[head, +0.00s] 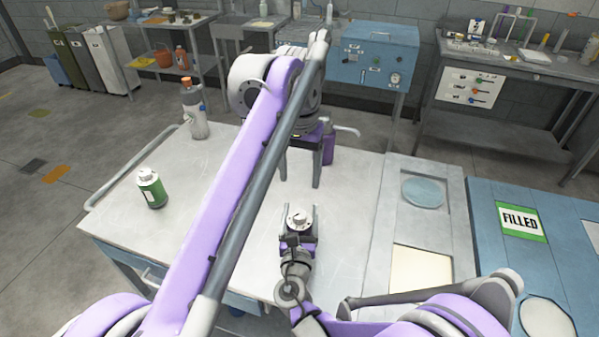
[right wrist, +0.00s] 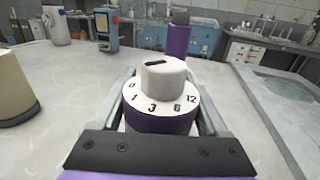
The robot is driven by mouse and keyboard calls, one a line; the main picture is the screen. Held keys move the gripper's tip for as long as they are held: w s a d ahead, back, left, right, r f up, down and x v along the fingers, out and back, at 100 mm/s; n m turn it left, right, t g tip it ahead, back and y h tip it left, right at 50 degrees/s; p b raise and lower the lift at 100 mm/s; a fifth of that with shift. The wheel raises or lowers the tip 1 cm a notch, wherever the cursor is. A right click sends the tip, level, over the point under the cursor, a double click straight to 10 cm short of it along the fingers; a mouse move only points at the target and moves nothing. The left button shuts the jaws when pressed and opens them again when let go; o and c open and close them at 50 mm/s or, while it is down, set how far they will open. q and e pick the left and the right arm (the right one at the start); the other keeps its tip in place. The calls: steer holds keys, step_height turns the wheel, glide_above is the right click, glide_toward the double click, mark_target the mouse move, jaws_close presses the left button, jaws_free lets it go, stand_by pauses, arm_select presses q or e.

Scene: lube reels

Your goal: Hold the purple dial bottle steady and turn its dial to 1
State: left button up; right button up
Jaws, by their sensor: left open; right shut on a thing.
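The purple dial bottle shows in the right wrist view (right wrist: 160,122), upright, with a white dial plate marked 0, 1, 3, 6 and 12. Its white knob (right wrist: 162,75) has a black mark on top; I cannot tell which number it points to. In the head view its white top (head: 299,218) shows near the table's middle. My right gripper (head: 299,230) is shut on the bottle's body, a finger on each side. My left gripper (head: 300,180) is open, fingers pointing down, beyond the bottle and apart from it.
A second purple bottle (head: 328,147) stands behind my left gripper. A green bottle (head: 151,188) and a white-grey bottle (head: 194,110) stand at left on the table (head: 235,270). A cream cylinder (right wrist: 12,85) is at the wrist view's left edge. A recessed tray (head: 424,225) lies right.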

steer(key=o, duration=1.6)
steer(key=shift+c, duration=0.2)
steer(key=shift+s, duration=0.1)
